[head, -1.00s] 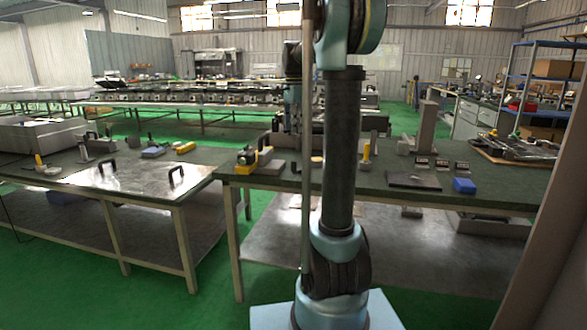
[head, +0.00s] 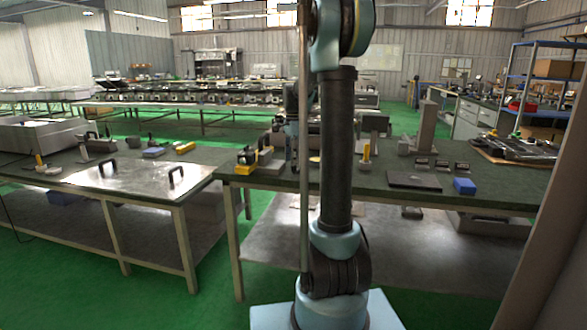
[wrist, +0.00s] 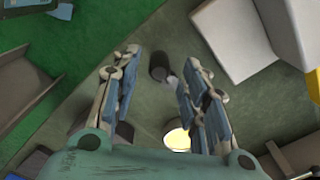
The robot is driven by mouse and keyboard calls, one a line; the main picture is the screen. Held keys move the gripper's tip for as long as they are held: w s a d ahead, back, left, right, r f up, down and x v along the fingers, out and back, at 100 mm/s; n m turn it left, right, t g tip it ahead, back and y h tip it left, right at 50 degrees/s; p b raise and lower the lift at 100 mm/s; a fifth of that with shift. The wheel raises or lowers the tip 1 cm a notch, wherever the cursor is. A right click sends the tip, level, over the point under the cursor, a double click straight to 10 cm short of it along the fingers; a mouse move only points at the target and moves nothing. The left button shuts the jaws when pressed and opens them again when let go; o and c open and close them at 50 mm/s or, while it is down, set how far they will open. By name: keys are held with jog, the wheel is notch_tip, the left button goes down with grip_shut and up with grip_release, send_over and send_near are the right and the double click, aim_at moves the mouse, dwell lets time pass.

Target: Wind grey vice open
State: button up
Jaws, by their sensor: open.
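My gripper (wrist: 150,85) is open and empty in the wrist view, pointing down over the dark green bench top. A dark round-ended piece (wrist: 158,72) with a short pale metal part lies beyond and between the fingertips. Light grey blocks (wrist: 232,38) stand at the upper right, apart from the fingers. I cannot tell whether they belong to the grey vice. In the head view a grey blocky thing (head: 374,124) stands at the back of the bench, right of my arm; it may be the vice. My arm hides part of the bench, and the gripper is not clear there.
A yellow and black tool (head: 248,157) is left of my arm on the bench (head: 450,198). A dark plate (head: 414,181) and a blue box (head: 464,186) lie right. A second bench (head: 130,182) stands left.

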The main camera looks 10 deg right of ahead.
aim_at(294, 172)
jog(key=shift+f, duration=2.05)
grip_shut()
